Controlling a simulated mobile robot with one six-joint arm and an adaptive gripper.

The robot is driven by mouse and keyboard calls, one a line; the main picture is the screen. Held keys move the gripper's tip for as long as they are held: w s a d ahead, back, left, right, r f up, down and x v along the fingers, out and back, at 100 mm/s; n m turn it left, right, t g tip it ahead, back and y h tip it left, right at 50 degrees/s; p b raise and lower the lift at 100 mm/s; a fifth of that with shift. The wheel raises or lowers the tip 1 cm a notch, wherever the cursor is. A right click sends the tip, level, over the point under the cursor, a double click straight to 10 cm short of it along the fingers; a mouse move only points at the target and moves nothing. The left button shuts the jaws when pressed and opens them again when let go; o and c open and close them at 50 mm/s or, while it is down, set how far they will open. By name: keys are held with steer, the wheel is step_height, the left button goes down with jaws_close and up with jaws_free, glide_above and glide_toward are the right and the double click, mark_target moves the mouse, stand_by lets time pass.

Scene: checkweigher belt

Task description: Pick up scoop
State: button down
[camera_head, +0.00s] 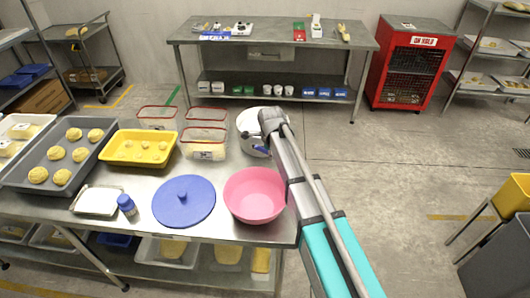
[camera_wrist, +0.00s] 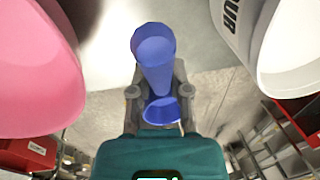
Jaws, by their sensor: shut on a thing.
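A blue scoop (camera_wrist: 155,48) shows in the middle of the wrist view, between the two grey fingers. My gripper (camera_wrist: 157,88) is shut on it. The scoop's cup end points away from my gripper, and part of its body is hidden by the fingers. In the head view my gripper (camera_head: 270,122) is over the right end of the steel table, in front of the white bucket (camera_head: 247,118). A small patch of blue shows beside the bucket there, but I cannot tell whether it is the scoop.
A pink bowl (camera_head: 255,196) stands close by; it also shows in the wrist view (camera_wrist: 30,75). The white lettered bucket is on the right there (camera_wrist: 288,50). A blue lid (camera_head: 184,203), a yellow tray (camera_head: 140,149) and red-rimmed tubs (camera_head: 205,142) crowd the table (camera_head: 225,230).

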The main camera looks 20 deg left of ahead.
steer(key=s+d+r+p, duration=0.1)
steer(key=d+r+p, duration=0.4)
steer(key=d, duration=0.6)
steer(key=shift+s+r+p, duration=0.3)
steer(key=shift+r, duration=0.45)
steer(key=shift+s, duration=0.15)
